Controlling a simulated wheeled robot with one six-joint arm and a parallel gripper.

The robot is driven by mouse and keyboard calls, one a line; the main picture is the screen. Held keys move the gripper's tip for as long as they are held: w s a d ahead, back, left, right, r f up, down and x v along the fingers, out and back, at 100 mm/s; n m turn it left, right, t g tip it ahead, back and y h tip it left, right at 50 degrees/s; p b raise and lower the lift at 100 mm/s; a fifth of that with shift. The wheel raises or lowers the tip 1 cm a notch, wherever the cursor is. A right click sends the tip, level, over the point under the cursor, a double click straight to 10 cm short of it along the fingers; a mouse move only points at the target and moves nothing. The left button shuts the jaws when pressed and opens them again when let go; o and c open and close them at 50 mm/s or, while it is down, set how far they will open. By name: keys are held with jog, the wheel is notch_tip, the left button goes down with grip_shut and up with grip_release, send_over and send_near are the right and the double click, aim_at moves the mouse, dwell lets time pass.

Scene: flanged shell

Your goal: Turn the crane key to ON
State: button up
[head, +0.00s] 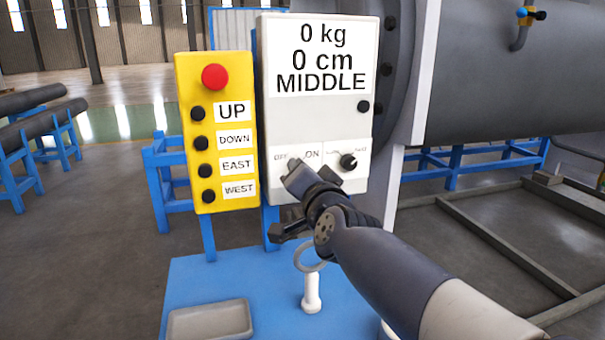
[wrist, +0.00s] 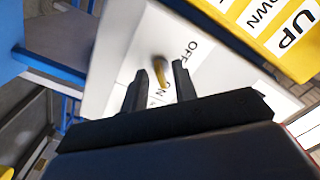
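The crane key (wrist: 160,72) is a small brownish-yellow piece on the white control box (head: 312,115). It sits near the OFF and ON labels, and I cannot tell for certain which way it points. In the head view my gripper (head: 292,175) is in front of the lower left of the box and mostly hides the key. In the wrist view my gripper (wrist: 161,70) is open, with its two dark fingers apart and the key seen between them. I cannot tell whether a finger touches the key.
A black knob (head: 348,161) is right of the key on the same box. A yellow panel (head: 217,130) with a red button and several black buttons stands at the left. Below are a blue stand (head: 265,285), a grey tray (head: 210,320) and a white post (head: 311,292).

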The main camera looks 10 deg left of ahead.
jog(key=p+v, duration=0.2)
jog(key=v, duration=0.8)
jog(key=shift+s, duration=0.3)
jog(key=shift+w+d, duration=0.1)
jog(key=b+x, duration=0.2)
jog(key=x, duration=0.8)
jog(key=shift+w, duration=0.3)
